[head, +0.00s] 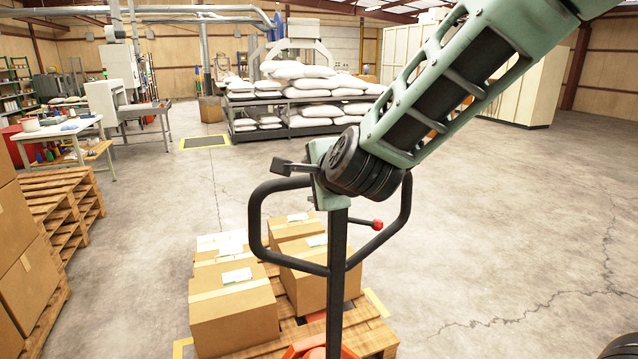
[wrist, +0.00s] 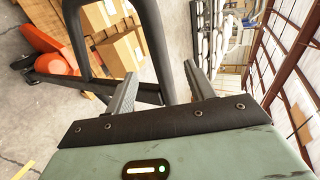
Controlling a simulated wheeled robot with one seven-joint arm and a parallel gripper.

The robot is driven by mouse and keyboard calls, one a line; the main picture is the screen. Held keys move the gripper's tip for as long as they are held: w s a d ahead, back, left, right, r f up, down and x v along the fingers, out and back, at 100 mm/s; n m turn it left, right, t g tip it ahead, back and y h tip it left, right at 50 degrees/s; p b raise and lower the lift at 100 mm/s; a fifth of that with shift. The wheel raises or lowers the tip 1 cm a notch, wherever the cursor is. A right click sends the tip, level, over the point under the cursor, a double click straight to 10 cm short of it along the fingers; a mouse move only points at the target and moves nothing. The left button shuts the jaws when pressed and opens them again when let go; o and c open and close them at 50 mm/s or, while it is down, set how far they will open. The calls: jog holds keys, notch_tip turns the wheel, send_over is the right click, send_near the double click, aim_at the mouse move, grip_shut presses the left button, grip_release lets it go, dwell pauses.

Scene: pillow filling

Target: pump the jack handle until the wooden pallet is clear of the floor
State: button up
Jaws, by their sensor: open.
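The jack handle (head: 260,226) is a dark loop on an upright bar, with a red knob (head: 377,224) on its right side. My gripper (head: 285,167) is at the top of the loop, by its upper left part. In the wrist view the two fingers of my gripper (wrist: 160,73) are apart, and a bar of the handle (wrist: 155,40) shows between them; I cannot tell if they touch it. The wooden pallet (head: 372,336) carries several cardboard boxes (head: 233,312). The orange jack body (wrist: 45,42) shows at its near end. Any gap under the pallet is hidden.
Stacked wooden pallets (head: 75,200) and boxes (head: 25,275) stand close on the left. A rack of white sacks (head: 305,95) and a work table (head: 62,130) stand further back.

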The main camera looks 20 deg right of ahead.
aim_at(304, 181)
jog(key=b+x, duration=0.2)
jog(key=x, duration=0.5)
jog(key=shift+w, duration=0.1)
grip_shut()
